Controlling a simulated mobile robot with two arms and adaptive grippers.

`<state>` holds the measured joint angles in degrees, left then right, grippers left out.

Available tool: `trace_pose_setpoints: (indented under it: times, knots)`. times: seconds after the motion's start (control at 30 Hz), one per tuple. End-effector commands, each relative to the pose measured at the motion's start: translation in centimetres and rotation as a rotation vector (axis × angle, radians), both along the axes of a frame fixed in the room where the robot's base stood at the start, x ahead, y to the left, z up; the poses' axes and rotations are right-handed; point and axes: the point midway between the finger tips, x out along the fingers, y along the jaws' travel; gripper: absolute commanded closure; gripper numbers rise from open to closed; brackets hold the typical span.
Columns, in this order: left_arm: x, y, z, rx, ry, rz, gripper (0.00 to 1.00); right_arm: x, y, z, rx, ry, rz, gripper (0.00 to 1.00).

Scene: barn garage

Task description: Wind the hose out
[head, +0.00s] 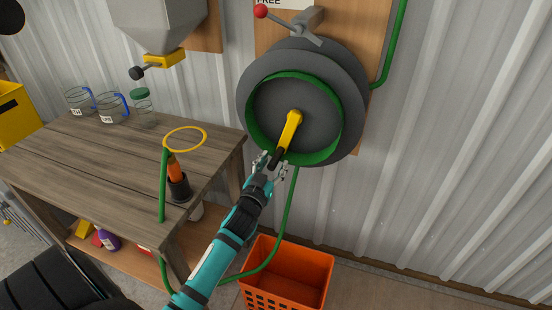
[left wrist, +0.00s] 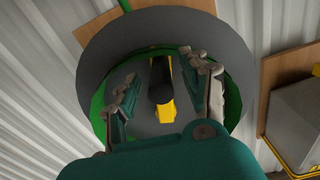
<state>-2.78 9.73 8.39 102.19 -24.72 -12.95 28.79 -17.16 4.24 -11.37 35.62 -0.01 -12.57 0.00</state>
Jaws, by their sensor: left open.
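A grey hose reel (head: 350,100) with green hose wound inside it is mounted on a wooden board on the wall. Its yellow crank (head: 291,128) has a black handle (head: 278,157) that points down and left. My left gripper (head: 271,163) is at the handle. In the left wrist view, the open fingers of my left gripper (left wrist: 160,85) stand on either side of the black handle (left wrist: 159,88), with gaps on both sides. The green hose (head: 287,215) hangs from the reel and loops low toward the table. My right gripper is not in view.
An orange crate (head: 290,275) stands on the floor below the reel. A wooden table (head: 75,157) at left holds jugs, a jar and a black-based nozzle (head: 179,187) by a yellow ring (head: 185,139). A red-knobbed lever (head: 290,22) sits above the reel. The wall at right is clear.

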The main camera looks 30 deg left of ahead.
Motion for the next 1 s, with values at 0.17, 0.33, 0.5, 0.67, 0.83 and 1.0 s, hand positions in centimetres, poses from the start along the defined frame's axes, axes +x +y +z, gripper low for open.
trace_pose_setpoints:
  times: [0.17, 0.33, 0.5, 0.67, 0.83, 1.0]
  knots:
    - [2.0, 0.4, 0.0, -0.001, -0.001, -0.001, 0.54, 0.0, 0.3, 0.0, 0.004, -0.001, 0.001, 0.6]
    - [2.5, 0.6, 0.0, 0.0, 0.0, -0.001, 0.54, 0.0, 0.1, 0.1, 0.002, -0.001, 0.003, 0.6]
    - [2.5, 0.6, 0.0, -0.001, 0.0, -0.001, 0.54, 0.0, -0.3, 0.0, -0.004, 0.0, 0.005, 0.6]
    - [2.5, 0.6, 0.0, -0.001, 0.0, -0.001, 0.7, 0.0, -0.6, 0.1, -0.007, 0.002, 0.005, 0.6]
    - [2.5, 0.6, 0.0, -0.001, 0.0, -0.001, 0.92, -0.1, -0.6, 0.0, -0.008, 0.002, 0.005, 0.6]
    - [2.5, 0.6, -0.1, -0.002, 0.0, -0.001, 1.0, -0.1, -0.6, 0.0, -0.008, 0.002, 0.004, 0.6]
